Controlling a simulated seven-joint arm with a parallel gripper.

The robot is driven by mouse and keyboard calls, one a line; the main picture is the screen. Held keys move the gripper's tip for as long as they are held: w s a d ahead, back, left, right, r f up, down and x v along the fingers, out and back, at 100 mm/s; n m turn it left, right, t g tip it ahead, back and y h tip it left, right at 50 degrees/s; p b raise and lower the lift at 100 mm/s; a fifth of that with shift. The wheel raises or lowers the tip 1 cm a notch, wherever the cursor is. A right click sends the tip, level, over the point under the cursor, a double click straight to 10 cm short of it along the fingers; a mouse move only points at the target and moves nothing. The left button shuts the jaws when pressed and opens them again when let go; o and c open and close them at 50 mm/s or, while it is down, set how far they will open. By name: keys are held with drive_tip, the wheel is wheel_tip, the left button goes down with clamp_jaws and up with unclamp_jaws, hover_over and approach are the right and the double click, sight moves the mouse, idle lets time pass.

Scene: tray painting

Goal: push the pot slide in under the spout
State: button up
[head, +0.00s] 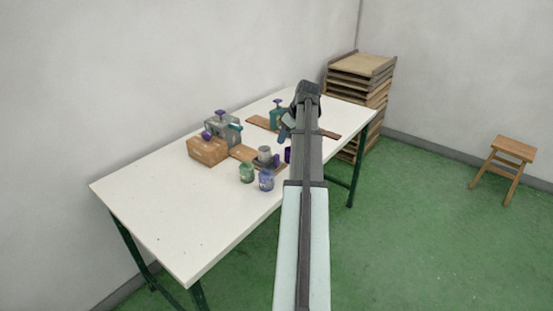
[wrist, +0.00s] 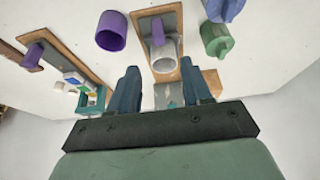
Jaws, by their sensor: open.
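The pot slide (head: 284,167) is a dark plate with an upright purple handle (head: 277,159), on a wooden rail (head: 242,153). A light grey pot (head: 264,153) stands on it, at the rail's near end, apart from the grey dispenser (head: 218,129). That dispenser has a teal part (head: 236,127), perhaps the spout, on its right. In the wrist view the handle (wrist: 157,32) and pot (wrist: 163,53) show beyond my gripper (wrist: 160,88), whose blue fingers are open with nothing held. In the head view my gripper (head: 285,129) is above the table, right of the pot.
A green pot (head: 246,173) and a blue pot (head: 266,181) stand near the slide's front. A purple cup (head: 288,155) is partly hidden by my arm. A wooden box (head: 207,151) stands beside the grey dispenser. A teal dispenser (head: 277,119) with another rail stands behind. The table's left is clear.

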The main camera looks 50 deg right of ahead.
sight(278, 155)
drive_tip(key=x, duration=1.3)
drive_tip(key=shift+s+d+f, duration=0.1)
drive_tip(key=shift+f, duration=0.25)
drive_tip(key=shift+c, duration=0.3)
clamp_jaws()
